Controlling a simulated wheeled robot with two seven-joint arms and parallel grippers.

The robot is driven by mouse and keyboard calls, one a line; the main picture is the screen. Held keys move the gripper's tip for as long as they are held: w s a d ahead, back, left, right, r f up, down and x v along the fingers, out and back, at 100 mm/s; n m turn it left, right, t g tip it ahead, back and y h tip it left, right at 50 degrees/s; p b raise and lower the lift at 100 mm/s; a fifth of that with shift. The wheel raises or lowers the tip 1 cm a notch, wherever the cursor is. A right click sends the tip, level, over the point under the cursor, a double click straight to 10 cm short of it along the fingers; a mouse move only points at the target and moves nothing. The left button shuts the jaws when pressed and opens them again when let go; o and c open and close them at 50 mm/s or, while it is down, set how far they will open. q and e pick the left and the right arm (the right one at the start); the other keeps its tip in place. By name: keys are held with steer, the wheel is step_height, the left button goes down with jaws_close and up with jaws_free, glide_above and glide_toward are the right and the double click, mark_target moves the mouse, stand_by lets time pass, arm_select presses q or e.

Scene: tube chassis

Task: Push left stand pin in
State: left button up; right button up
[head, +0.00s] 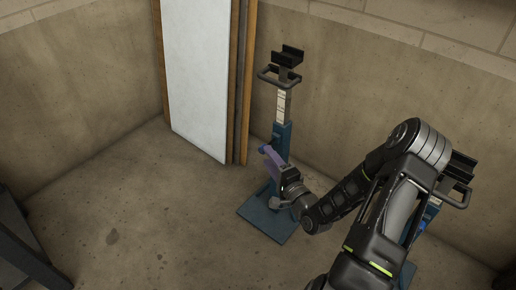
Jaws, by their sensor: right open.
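The left stand (283,140) is upright by the back wall. It has a blue square base (257,219), a blue post with a pale scale strip, a looped handle (268,78) and a black cradle (288,57) on top. My right gripper (271,165) is open at the lower part of the post, in front of it in the picture. A purple part shows at the gripper's end. I cannot tell whether it touches the stand. The stand's pin cannot be made out. My left gripper is not in view.
A second, similar stand (460,168) is at the right, partly hidden behind my right arm. White and brown panels (198,80) lean on the wall left of the left stand. A dark object (22,250) is at the lower left. The concrete floor (130,220) between is clear.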

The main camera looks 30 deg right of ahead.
mark_target(270, 144)
steer(key=shift+w, duration=0.1)
steer(key=w+b, duration=0.2)
steer(key=w, duration=0.5)
steer(key=shift+w+d, duration=0.3)
steer(key=shift+d, duration=0.1)
jaws_close()
steer(key=shift+f, duration=0.1)
stand_by(1.0)
